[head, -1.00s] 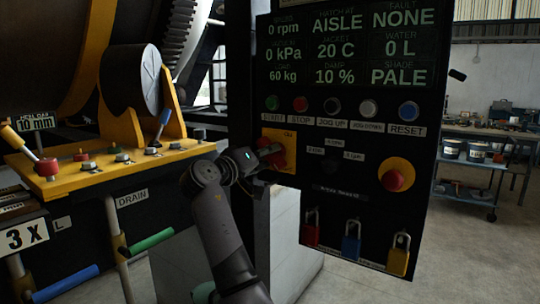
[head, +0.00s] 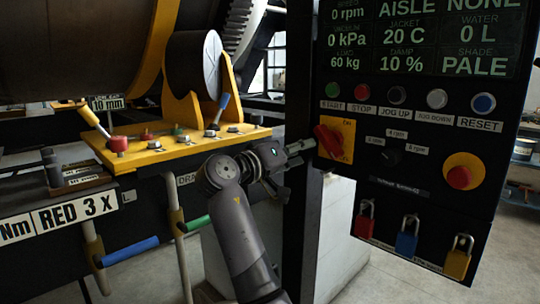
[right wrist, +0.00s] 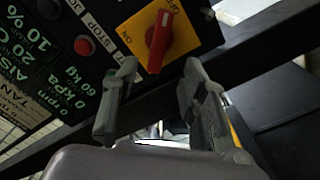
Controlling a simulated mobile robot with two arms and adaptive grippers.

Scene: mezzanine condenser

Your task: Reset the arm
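My right gripper (head: 300,148) is just left of the red rotary switch (head: 328,141) on its yellow plate (head: 348,130) on the control panel. In the right wrist view the two fingers of the right gripper (right wrist: 160,82) stand apart with nothing between them. The red switch (right wrist: 159,42) lies beyond the fingertips there, with ON and OFF lettering on the yellow plate. The gripper looks clear of the switch. My left gripper is not in view.
The black panel (head: 397,199) carries a button row, a red stop knob (head: 459,177) and red, blue and yellow padlocks (head: 457,259). A yellow lever console (head: 180,150) stands left, above blue (head: 130,251) and green handles. Open floor shows at right.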

